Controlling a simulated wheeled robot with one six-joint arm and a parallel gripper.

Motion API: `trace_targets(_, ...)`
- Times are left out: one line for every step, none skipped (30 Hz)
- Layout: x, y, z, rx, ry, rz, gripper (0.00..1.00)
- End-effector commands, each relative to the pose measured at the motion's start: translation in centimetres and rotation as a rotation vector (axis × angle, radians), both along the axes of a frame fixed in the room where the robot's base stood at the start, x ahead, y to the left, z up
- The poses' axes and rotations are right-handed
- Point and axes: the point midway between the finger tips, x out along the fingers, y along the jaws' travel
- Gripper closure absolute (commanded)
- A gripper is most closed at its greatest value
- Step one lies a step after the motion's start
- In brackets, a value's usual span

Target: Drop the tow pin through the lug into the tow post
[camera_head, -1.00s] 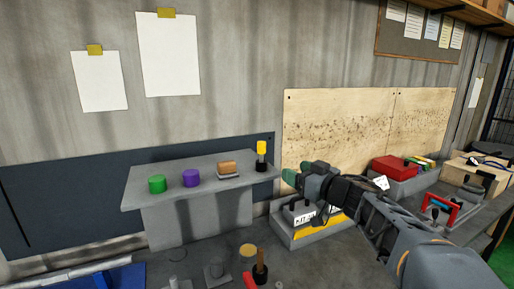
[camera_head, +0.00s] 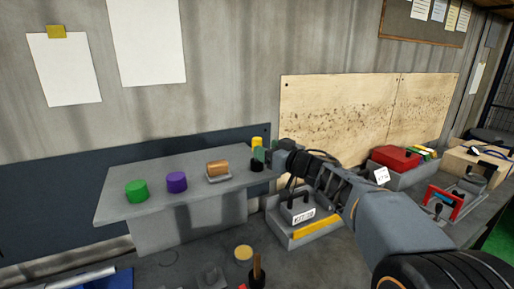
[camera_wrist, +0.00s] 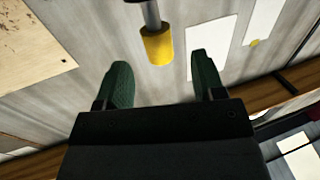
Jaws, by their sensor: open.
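A yellow-headed pin (camera_head: 257,141) with a grey shaft stands upright in a black holder (camera_head: 257,165) at the right end of the grey raised shelf; it looks like the tow pin. My gripper (camera_head: 260,154) is right by it, and its green fingers partly cover the pin. In the wrist view the yellow head (camera_wrist: 158,45) appears beyond and between my two parted fingers (camera_wrist: 164,80), with nothing held. The view there looks inverted. A small grey fitting (camera_head: 212,277) is at the bottom edge; I cannot tell whether it is the lug or tow post.
The shelf (camera_head: 120,208) also carries a green cylinder (camera_head: 137,191), a purple cylinder (camera_head: 177,182) and an orange-brown cylinder (camera_head: 218,167) on a grey block. A wooden-handled tool (camera_head: 257,268) stands below. A grey-and-yellow tray (camera_head: 318,232) sits under my arm.

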Motion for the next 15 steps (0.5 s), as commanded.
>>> trace_targets(0.2, 0.1, 0.0, 0.001, 0.001, -0.001, 0.37)
trace_targets(0.3, 0.2, 0.0, 0.001, 0.001, -0.002, 0.37)
trace_targets(0.4, 0.2, 0.0, 0.001, 0.001, -0.002, 0.37)
trace_targets(0.5, 0.3, 0.0, 0.001, 0.001, -0.003, 0.37)
trace_targets(0.7, 0.4, 0.0, 0.002, 0.001, -0.003, 0.37)
trace_targets(1.1, 0.7, 0.1, 0.002, 0.001, -0.002, 0.37)
trace_targets(1.4, 0.9, 0.1, 0.001, 0.002, -0.001, 0.37)
trace_targets(1.7, 1.2, 0.1, 0.000, 0.001, 0.000, 0.37)
trace_targets(2.2, 1.5, 0.1, 0.000, 0.001, -0.001, 0.37)
trace_targets(2.6, 1.7, 0.1, 0.001, 0.002, -0.003, 0.37)
trace_targets(2.9, 2.0, 0.1, 0.001, 0.002, -0.003, 0.37)
trace_targets(3.3, 2.3, 0.1, 0.001, 0.001, -0.002, 0.37)
trace_targets(3.6, 2.5, 0.1, 0.000, 0.001, -0.002, 0.37)
trace_targets(3.8, 2.6, 0.1, 0.000, 0.001, -0.003, 0.37)
trace_targets(4.1, 2.8, 0.1, 0.000, 0.000, -0.004, 0.37)
